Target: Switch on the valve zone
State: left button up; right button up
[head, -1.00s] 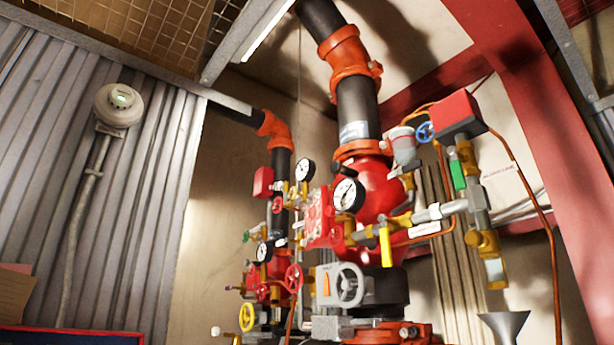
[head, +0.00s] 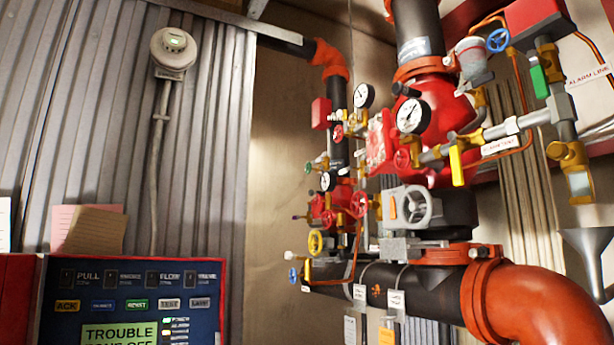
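The blue alarm panel (head: 50,320) in a red case is at the lower left, cut off by the bottom edge. Its top row has several small dark switches beside labels; the rightmost label seems to read VALVE, and its switch (head: 190,279) is small and dark. I cannot tell which way the switches are set. The green display (head: 120,333) reads TROUBLE, with a second line partly cut off that seems to say a zone is off. Neither of my grippers is in view.
Red and black riser pipes with gauges (head: 411,116) and a grey handwheel (head: 419,207) fill the right side. An orange elbow pipe (head: 540,300) is at the lower right. A detector (head: 174,50) hangs on the corrugated wall. Papers (head: 95,230) stand above the panel.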

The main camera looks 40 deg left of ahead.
aim_at(190, 278)
jog(key=u, duration=2.05)
